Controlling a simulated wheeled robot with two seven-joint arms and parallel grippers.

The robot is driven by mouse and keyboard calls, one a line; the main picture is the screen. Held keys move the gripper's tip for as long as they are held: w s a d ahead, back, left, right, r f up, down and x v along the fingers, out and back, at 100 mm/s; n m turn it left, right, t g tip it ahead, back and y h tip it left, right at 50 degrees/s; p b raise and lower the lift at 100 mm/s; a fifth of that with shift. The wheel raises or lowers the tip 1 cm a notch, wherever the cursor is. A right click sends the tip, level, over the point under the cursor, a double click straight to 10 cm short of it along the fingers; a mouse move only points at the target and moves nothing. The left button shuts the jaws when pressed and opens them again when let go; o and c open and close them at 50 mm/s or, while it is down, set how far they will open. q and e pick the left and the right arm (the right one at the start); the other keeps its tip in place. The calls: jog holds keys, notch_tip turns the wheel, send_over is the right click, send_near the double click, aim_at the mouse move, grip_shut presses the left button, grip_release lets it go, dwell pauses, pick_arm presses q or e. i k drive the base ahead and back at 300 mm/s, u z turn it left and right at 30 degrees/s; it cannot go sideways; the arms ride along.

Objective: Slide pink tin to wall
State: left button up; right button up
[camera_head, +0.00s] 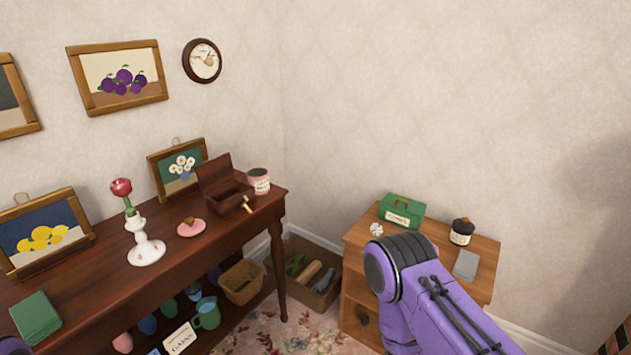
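The pink tin (259,181) is a small pink cylinder with a pale label and a dark top. It stands upright at the far right end of the dark wooden table (108,287), close to the room's corner. An open brown box (224,187) stands just left of it. The wall (242,113) rises behind the tin; I cannot tell whether they touch. A purple link of my arm comes in from the lower right, over the small cabinet. Neither of my grippers shows in this view.
A gold key-like piece (247,204), a pink dish (191,228) and a white candlestick with a red flower (146,248) are on the table. A green tin (401,211) and a dark jar (462,232) stand on the cabinet (485,262). A crate (311,276) sits between.

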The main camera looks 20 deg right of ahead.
aim_at(258, 181)
jog(key=z, duration=0.1)
jog(key=k, duration=0.35)
jog(key=z, duration=0.85)
jog(key=i, duration=1)
jog(key=u, duration=0.65)
jog(key=i, duration=0.75)
jog(key=u, duration=0.7)
